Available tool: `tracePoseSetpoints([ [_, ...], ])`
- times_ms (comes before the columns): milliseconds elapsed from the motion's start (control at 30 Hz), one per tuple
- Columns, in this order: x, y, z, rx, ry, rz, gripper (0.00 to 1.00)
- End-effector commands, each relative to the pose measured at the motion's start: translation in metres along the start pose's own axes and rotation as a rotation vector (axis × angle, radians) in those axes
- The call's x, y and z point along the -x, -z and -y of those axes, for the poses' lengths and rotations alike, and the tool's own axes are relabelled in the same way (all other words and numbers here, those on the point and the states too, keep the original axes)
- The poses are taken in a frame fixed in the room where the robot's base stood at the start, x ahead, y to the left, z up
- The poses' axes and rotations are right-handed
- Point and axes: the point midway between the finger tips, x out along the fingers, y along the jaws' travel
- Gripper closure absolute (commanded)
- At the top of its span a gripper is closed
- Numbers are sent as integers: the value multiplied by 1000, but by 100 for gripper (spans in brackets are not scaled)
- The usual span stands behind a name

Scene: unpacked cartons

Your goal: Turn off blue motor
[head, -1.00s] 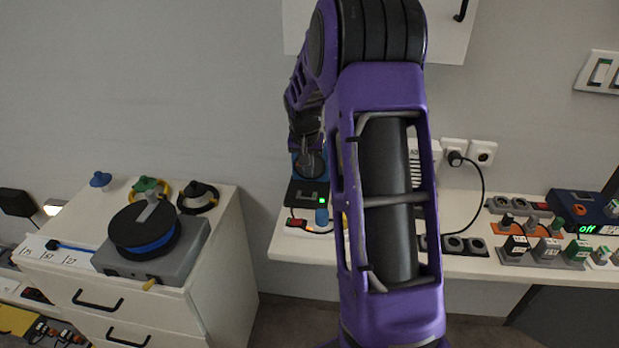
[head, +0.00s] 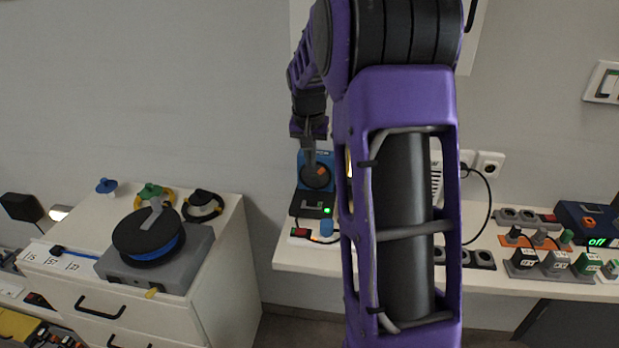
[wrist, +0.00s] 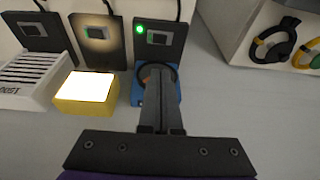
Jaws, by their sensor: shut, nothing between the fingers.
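The blue motor (head: 305,170) stands on the bench against the wall, with a dark round disc bearing an orange mark on its front. A black plate (head: 312,204) with a lit green light sits just in front of it. In the wrist view the blue motor (wrist: 138,88) is mostly hidden behind my fingers, and the black plate (wrist: 165,40) with the green light lies beyond it. My gripper (head: 311,164) is shut and empty, pointing down over the motor's disc. It also shows in the wrist view (wrist: 156,72). I cannot tell whether the tips touch the disc.
A lit yellow lamp (wrist: 84,93) and a white ribbed box (wrist: 30,78) stand beside the motor. A power strip (head: 314,237) lies at the bench's front. My arm hides the bench's middle. A cabinet (head: 225,235) with a grey reel device stands left, across a gap.

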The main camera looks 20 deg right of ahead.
Motion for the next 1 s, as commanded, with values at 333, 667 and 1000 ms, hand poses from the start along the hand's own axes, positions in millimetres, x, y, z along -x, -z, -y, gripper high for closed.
tracePoseSetpoints([
  [333,2,-1,-2,-7,23,2,100],
  [667,-19,-2,-2,-8,21,4,100],
  [1000,-92,-3,0,-7,20,5,100],
])
